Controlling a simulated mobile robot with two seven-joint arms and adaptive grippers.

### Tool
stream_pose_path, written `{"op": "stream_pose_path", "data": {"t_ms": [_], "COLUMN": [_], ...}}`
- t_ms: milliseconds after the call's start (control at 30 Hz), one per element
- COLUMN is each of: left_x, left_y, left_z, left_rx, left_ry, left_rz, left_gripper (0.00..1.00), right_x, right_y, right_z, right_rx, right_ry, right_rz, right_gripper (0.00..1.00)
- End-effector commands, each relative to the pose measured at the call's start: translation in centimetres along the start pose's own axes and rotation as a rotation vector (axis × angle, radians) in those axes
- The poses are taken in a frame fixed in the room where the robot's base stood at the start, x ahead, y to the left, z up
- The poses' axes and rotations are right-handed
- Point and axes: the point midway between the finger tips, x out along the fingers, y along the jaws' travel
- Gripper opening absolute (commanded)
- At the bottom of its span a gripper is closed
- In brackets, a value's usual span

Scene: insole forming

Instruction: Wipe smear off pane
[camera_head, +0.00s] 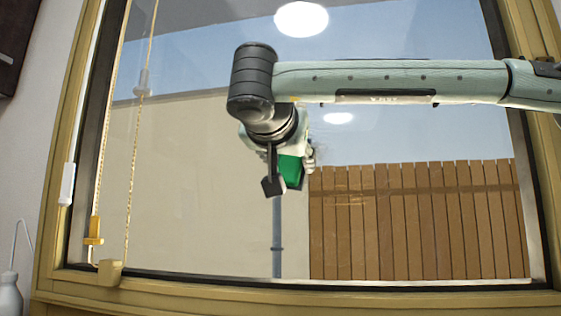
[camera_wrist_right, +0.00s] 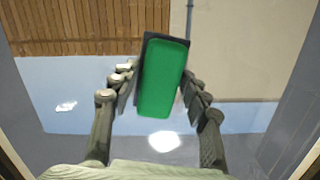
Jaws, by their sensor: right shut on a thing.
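The window pane (camera_head: 420,135) fills most of the head view, set in a yellowish wooden frame (camera_head: 548,150). My right gripper (camera_head: 290,160) is in front of the pane, left of its middle. It is shut on a green block with a dark backing (camera_head: 291,170). In the right wrist view the block (camera_wrist_right: 162,80) sits between the two fingers (camera_wrist_right: 158,88), its green face towards the camera. I cannot tell whether the block touches the glass. A faint hazy patch shows just right of the gripper, but I cannot tell if it is the smear. My left gripper is out of view.
Beaded cords (camera_head: 134,170) hang at the pane's left side, with a yellow toggle (camera_head: 93,228) and a block (camera_head: 109,272) low down. A white bottle (camera_head: 10,293) stands at the lower left. Bright lamp reflections (camera_head: 301,19) show on the glass. The lower pane is clear of objects.

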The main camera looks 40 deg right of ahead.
Motion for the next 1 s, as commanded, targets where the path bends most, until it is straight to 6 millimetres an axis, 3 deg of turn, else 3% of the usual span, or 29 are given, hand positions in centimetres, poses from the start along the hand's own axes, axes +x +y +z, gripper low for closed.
{"op": "stream_pose_path", "data": {"t_ms": [1000], "left_x": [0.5], "left_y": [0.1], "left_z": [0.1], "left_rx": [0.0], "left_ry": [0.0], "left_rz": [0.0], "left_gripper": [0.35], "right_x": [0.0], "right_y": [6.7], "right_z": [-1.4], "right_rx": [0.004], "right_ry": [-0.001], "right_rz": [0.003], "right_gripper": [0.23]}}
